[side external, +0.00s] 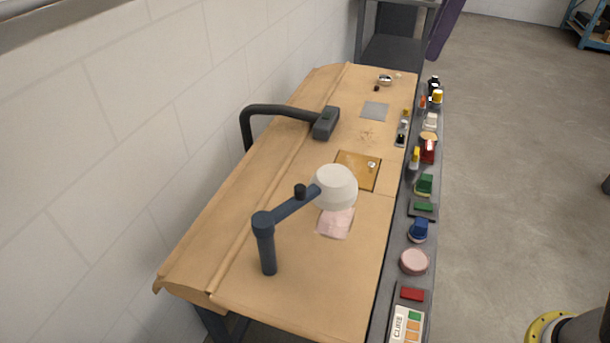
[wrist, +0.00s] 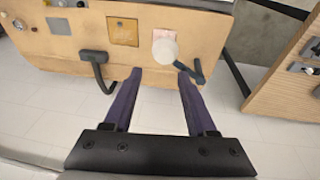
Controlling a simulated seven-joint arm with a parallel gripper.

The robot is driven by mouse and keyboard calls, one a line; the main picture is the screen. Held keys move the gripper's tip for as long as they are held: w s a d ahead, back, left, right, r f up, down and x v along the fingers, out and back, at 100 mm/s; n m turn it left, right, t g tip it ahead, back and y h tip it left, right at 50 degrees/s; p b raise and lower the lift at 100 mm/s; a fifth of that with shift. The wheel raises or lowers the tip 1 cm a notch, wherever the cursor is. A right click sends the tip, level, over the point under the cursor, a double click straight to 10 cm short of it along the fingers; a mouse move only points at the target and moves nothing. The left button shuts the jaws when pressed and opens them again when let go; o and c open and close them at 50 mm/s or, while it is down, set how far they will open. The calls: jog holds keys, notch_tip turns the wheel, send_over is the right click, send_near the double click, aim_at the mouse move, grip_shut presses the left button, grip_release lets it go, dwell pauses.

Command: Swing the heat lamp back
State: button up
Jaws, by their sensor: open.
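The heat lamp has a dark blue post, a jointed arm and a white round shade (side external: 336,187). Its post (side external: 266,245) stands at the near end of the wooden bench, and the arm reaches toward the bench middle. The shade hangs above or beside a pink sheet (side external: 336,223), partly covering it. In the wrist view the shade (wrist: 165,48) shows beyond the fingertips, with the dark lamp arm (wrist: 194,72) by the right finger. My gripper (wrist: 159,72) is open, its two purple fingers wide apart with nothing between them. I cannot tell whether a finger touches the lamp.
A dark bent arm with a box head (side external: 325,123) stands farther along the bench. A brass-coloured plate (side external: 356,170) and a grey square (side external: 374,110) lie on the bench top. Several coloured controls line the right edge strip (side external: 384,310). A white block wall (side external: 120,150) borders the left side.

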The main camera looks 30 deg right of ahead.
jog(key=w+a+f+n+g, duration=0.1)
jog(key=w+a+f, duration=0.2)
jog(key=a, duration=0.2)
jog(key=w+a+f+n, duration=0.1)
jog(key=w+a+f, duration=0.15)
jog(key=a, duration=0.25)
jog(key=n+g+h, duration=0.1)
send_over(300, 187)
notch_tip(300, 187, down, 7)
notch_tip(300, 187, down, 14)
grip_shut()
jog(key=shift+r, duration=0.1)
dwell(0.7)
